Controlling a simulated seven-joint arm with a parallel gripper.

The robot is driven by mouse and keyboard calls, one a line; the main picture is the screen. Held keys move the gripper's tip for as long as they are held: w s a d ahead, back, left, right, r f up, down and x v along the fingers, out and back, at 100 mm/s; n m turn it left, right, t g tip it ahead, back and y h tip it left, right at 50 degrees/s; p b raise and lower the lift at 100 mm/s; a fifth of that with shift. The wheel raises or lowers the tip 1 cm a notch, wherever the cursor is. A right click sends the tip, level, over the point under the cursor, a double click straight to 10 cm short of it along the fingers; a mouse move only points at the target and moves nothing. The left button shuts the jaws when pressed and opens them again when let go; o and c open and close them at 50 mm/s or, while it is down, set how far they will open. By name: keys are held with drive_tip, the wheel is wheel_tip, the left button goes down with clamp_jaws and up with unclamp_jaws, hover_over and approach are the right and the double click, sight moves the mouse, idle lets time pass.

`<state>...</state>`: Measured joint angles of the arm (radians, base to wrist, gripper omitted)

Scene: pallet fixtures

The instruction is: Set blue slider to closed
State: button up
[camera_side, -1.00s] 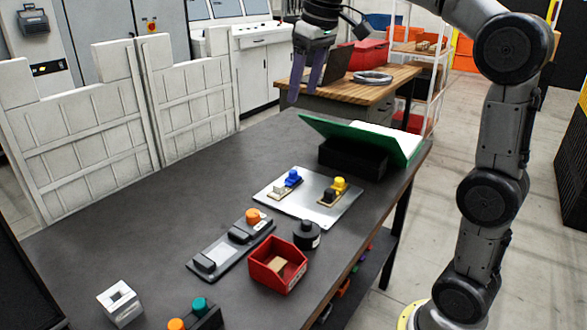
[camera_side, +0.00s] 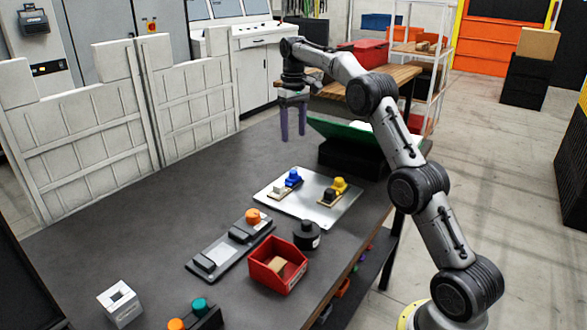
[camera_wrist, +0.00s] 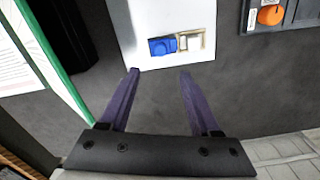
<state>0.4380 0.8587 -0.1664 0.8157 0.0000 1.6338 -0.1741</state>
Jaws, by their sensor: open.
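The blue slider (camera_side: 293,178) sits in a wooden-coloured track on a silver plate (camera_side: 318,212). A whitish block lies at the other end of the same track. In the wrist view the blue slider (camera_wrist: 162,46) is at the left end of its slot, beyond my fingertips, with the pale block (camera_wrist: 190,40) to its right. My gripper (camera_side: 292,137) is open and empty, above the table behind the plate, fingers pointing down. In the wrist view its purple fingers (camera_wrist: 159,72) are spread, apart from the slider. I cannot tell which end is closed.
A yellow slider (camera_side: 340,184) shares the plate. A black box with a green board (camera_side: 355,140) stands behind it. A black cylinder (camera_side: 307,235), red bin (camera_side: 277,265) and panel with an orange knob (camera_side: 252,216) are in front. The table's left middle is clear.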

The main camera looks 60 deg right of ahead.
sight(294, 171)
wheel_tip(294, 171, down, 13)
drive_tip(key=shift+r, duration=0.2)
idle(0.3)
clamp_jaws()
drive_tip(key=shift+r, duration=0.1)
idle(1.2)
